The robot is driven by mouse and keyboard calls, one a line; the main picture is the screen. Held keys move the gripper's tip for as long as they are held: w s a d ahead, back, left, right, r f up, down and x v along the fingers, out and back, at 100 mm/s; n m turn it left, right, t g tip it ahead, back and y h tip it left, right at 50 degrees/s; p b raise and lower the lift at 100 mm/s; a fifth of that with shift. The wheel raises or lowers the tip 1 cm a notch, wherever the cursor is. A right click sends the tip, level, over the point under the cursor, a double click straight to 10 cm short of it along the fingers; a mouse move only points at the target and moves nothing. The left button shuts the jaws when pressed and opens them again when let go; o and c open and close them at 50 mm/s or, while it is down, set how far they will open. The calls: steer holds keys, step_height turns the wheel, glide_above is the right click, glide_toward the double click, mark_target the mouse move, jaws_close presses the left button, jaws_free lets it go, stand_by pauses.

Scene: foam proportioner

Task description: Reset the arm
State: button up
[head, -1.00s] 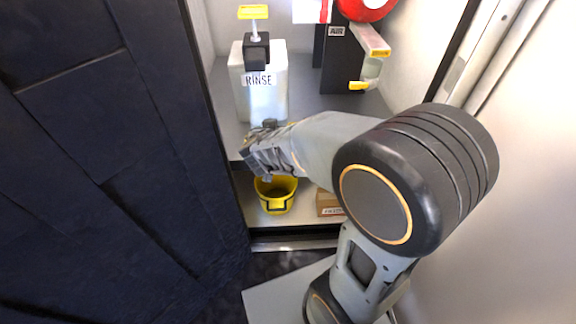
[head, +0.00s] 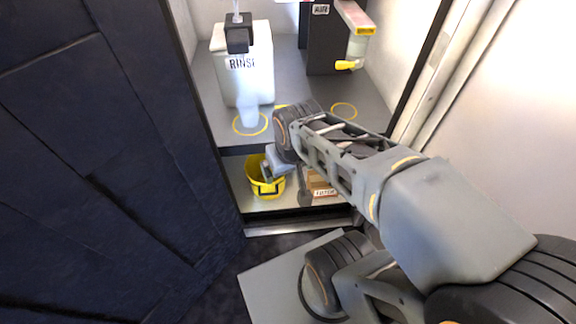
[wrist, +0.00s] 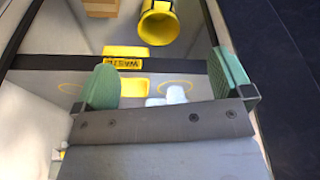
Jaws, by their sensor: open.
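My gripper shows in the wrist view (wrist: 170,85) with its two green fingers wide apart and nothing between them. In the head view my arm reaches in from the lower right, and its end hangs at the front edge of the upper shelf, above and beside the yellow bucket. The fingers are hard to make out there. The yellow bucket (head: 264,180) stands on the lower shelf; it also shows in the wrist view (wrist: 158,24).
A white RINSE container (head: 243,65) stands on the upper shelf (head: 300,95), with a translucent cup (head: 248,114) in front of it in a yellow ring. A dark dispenser (head: 322,45) stands right. A cardboard box (head: 322,184) is below. A dark door (head: 90,150) borders the left.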

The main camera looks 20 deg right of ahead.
steer(key=w+p+v, duration=0.3)
steer(key=p+v, duration=1)
steer(key=w+r+p+v, duration=0.1)
steer(key=w+p+v, duration=0.2)
steer(key=p+v, duration=1)
step_height(320, 180, up, 2)
steer(key=shift+a+r+t+p, duration=0.1)
steer(key=shift+a+t+p, duration=0.1)
steer(key=shift+t+p, duration=0.15)
